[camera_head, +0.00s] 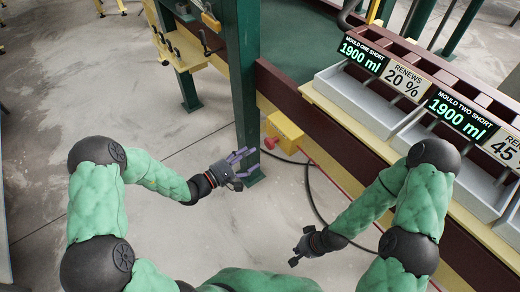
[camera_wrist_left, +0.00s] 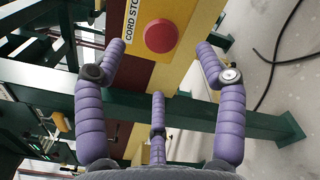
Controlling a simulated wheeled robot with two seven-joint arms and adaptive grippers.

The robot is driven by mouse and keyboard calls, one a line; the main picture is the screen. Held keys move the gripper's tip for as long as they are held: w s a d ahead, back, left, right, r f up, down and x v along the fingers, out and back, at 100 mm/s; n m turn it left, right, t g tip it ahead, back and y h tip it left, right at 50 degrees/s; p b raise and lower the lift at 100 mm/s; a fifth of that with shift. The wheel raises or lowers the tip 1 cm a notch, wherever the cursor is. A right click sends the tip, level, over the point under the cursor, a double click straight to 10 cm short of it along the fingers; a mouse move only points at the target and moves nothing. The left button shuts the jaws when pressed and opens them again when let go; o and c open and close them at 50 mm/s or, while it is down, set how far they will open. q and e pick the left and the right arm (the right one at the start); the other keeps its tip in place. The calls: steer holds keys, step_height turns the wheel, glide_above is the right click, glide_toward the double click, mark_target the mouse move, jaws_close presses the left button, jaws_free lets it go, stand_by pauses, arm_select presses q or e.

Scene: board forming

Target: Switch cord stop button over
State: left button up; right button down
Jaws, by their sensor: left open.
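The cord stop button is a round red button (camera_wrist_left: 161,36) on a yellow box (camera_wrist_left: 185,62) with a partly cut-off "CORD STO" label (camera_wrist_left: 132,20). In the head view the yellow box (camera_head: 286,131) is fixed by the dark red beam, with the red button (camera_head: 270,143) on its left side. My left gripper (camera_head: 243,170), with purple fingers, is open and empty, to the left of the button and apart from it. In the left wrist view the button shows ahead, between the spread fingers. My right gripper (camera_head: 301,251) hangs low near the floor; its fingers are too small to read.
A green post (camera_head: 246,85) stands close behind my left gripper. A black cable (camera_head: 309,185) lies on the floor to the right. Grey trays (camera_head: 360,101) with display signs line the right side. The concrete floor (camera_head: 170,240) between my arms is clear.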

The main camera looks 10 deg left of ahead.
arm_select(q)
steer(key=shift+v, duration=1.85)
steer(key=s+d+f+m+g+y, duration=0.1)
steer(key=s+d+f+m+g, duration=0.25)
steer(key=s+f+g, duration=0.35)
steer(key=s+d+f+m+g, duration=0.3)
steer(key=s+d+f+g, duration=0.25)
steer(key=s, duration=0.35)
steer(key=s+a+f+m+g+y, duration=0.3)
steer(key=s+a+f+m+y, duration=0.15)
steer(key=s+f, duration=0.25)
steer(key=shift+w+f+m+t+y, duration=1.6)
steer(key=shift+w+f+m, duration=0.3)
steer(key=shift+m, duration=0.4)
steer(key=shift+s+f, duration=0.1)
